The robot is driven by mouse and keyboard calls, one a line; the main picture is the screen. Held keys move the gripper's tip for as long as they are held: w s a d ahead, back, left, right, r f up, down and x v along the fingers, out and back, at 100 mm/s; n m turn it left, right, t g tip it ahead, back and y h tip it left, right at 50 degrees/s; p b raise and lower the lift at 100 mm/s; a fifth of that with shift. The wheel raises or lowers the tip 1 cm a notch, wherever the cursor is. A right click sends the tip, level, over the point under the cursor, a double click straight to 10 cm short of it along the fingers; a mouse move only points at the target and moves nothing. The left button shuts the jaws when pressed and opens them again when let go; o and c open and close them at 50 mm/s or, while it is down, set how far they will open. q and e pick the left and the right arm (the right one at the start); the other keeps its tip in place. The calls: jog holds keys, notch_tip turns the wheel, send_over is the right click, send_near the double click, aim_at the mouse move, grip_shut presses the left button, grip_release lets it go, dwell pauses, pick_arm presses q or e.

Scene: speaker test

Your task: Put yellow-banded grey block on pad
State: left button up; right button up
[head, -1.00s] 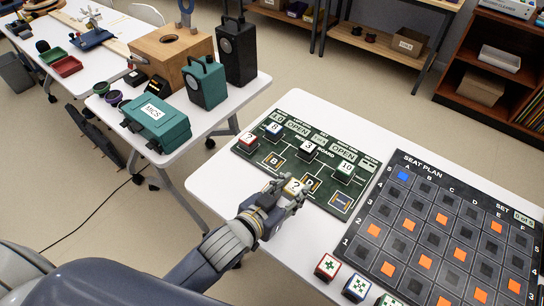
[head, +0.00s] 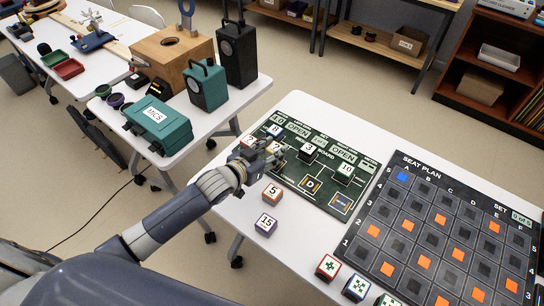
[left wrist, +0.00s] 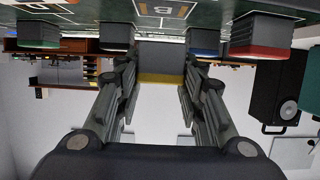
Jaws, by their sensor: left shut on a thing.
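The yellow-banded grey block (left wrist: 160,62) is between the fingers of my left gripper (head: 268,155), which is shut on it; the yellow band shows in the left wrist view. In the head view its pale top (head: 278,149) shows partly past the fingers. The block is over the left part of the dark green board (head: 292,192); I cannot tell whether it touches. A pad marked B (left wrist: 182,12) shows beside it in the left wrist view and is hidden by my gripper in the head view. Pad D (head: 311,184) and another outlined pad (head: 342,201) are bare. My right gripper is out of view.
Numbered blocks 8 (head: 274,130), 3 (head: 308,151) and 10 (head: 345,171) stand on the board around my gripper. Blocks 5 (head: 272,192) and 15 (head: 265,225) sit on the white table before it. The seat plan board (head: 448,229) lies at right.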

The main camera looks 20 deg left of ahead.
pick_arm(q)
notch_tip(320, 180, down, 3)
jog(key=shift+f, duration=0.15)
jog(key=o, duration=1.1)
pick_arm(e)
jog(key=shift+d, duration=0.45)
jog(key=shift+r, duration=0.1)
pick_arm(q)
jog(key=shift+s, duration=0.2)
jog(key=v, duration=1.2)
jog(key=shift+w, duration=0.1)
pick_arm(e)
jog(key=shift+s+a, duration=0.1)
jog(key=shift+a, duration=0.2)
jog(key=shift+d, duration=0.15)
